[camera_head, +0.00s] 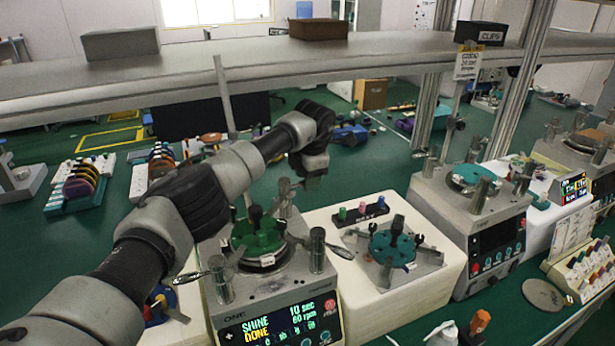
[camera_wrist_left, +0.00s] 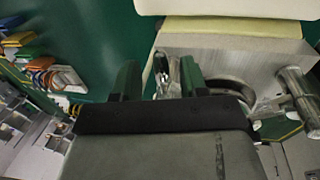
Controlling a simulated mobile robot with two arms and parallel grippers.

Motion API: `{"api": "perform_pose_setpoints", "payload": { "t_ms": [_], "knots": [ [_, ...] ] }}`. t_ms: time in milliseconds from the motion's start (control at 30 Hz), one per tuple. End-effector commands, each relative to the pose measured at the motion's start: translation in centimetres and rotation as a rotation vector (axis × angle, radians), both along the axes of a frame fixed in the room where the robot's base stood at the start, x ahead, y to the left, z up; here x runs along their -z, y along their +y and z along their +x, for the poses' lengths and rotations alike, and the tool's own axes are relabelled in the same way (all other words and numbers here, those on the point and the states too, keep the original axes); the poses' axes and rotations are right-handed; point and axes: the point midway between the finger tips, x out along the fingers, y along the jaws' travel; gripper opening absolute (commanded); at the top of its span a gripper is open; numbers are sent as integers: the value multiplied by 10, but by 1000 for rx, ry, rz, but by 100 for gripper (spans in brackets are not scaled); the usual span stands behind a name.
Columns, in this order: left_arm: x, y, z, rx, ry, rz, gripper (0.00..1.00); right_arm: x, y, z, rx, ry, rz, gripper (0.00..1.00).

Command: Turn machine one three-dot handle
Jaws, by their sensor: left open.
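Machine one (camera_head: 270,292) is the near-left lapping machine, with a lit screen reading SHINE DONE, 10 sec, 60 rpm. A green round fixture (camera_head: 257,238) sits on its top plate. Metal posts and lever handles surround the fixture; one handle (camera_head: 340,251) points right and another (camera_head: 190,278) points left. I cannot make out three dots on any handle. Contact is unclear.
A white block with a teal fixture (camera_head: 392,247) stands right of machine one. A second machine (camera_head: 470,225) stands farther right. A grey shelf (camera_head: 250,62) crosses behind, held by metal uprights. Coloured discs in a rack (camera_head: 80,185) lie at left.

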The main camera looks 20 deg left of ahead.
Motion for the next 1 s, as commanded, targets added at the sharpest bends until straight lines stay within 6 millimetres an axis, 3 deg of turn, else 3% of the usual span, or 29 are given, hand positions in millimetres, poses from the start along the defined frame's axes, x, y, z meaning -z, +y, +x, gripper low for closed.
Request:
{"api": "perform_pose_setpoints", "payload": {
  "t_ms": [233, 700, 1000],
  "knots": [
    [-13, -2, -1, 0, -3, 0, 43, 7, 0, 0, -1, 0, 0, 43],
    [-96, -14, -13, -1, -1, 1, 43, 27, 0, 0, -1, 0, 0, 43],
    [-106, -15, -15, 0, 0, 0, 43, 28, 0, 0, -1, 0, 0, 43]
  ]
}}
